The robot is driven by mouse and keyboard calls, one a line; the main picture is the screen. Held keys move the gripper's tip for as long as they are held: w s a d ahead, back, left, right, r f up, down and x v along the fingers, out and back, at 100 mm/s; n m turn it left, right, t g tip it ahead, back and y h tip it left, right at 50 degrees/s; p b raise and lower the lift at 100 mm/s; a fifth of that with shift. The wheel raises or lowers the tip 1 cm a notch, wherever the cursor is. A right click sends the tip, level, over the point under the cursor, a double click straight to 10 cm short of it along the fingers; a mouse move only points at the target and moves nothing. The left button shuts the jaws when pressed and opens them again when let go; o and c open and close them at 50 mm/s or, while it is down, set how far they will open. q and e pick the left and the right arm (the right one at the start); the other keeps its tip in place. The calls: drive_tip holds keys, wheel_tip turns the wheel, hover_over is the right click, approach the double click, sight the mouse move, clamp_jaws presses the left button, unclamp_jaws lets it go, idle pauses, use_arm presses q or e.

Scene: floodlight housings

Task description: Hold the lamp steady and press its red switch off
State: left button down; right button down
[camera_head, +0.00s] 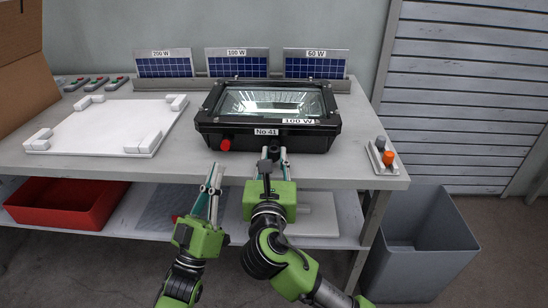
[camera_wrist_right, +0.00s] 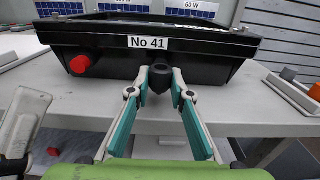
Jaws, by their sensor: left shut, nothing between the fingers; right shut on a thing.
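The lamp is a black floodlight housing (camera_head: 268,112) with a glass front facing up, marked "No 41" and "100 W", on the table. Its red switch (camera_head: 225,145) is a round knob on the front side, left of the label; it also shows in the right wrist view (camera_wrist_right: 80,65). My right gripper (camera_head: 273,155) is shut on a black knob (camera_wrist_right: 160,78) on the lamp's front, right of the switch. My left gripper (camera_head: 214,172) is shut and empty, in front of the table edge, below the switch and apart from it.
A white board with corner blocks (camera_head: 95,127) lies left of the lamp. Solar panels (camera_head: 238,63) stand behind it. A small plate with grey and orange knobs (camera_head: 383,157) is at the right. Below are a red bin (camera_head: 70,205) and a grey bin (camera_head: 420,245).

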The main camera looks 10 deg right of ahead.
sight(226, 145)
drive_tip(key=shift+a+f, duration=0.1)
drive_tip(key=shift+a, duration=0.05)
use_arm(q)
drive_tip(key=shift+s+a+r+m+g+h, duration=0.15)
drive_tip(key=shift+s+m+g+h, duration=0.5)
drive_tip(key=shift+m+g, duration=0.9)
drive_tip(key=shift+s+a+f+m+g+h, duration=0.15)
drive_tip(key=shift+s+m+g+h, duration=0.6)
drive_tip(key=shift+m, duration=1.25)
drive_tip(key=shift+s+a+r+m+g+h, duration=0.15)
drive_tip(key=shift+s+a+m+g+h, duration=0.15)
drive_tip(key=shift+m+g+h, duration=1.05)
drive_tip(key=shift+m+g+y, duration=0.3)
drive_tip(key=shift+g+y, duration=0.05)
drive_tip(key=shift+y, duration=0.1)
drive_tip(key=shift+w+d, duration=0.35)
drive_tip(key=shift+w, duration=1.1)
drive_tip(key=shift+w+d, duration=0.35)
drive_tip(key=shift+w, duration=1.05)
drive_tip(key=shift+w+d, duration=0.35)
drive_tip(key=shift+w, duration=1.1)
drive_tip(key=shift+w, duration=0.15)
drive_tip(key=shift+w+d, duration=0.1)
drive_tip(key=shift+w, duration=0.15)
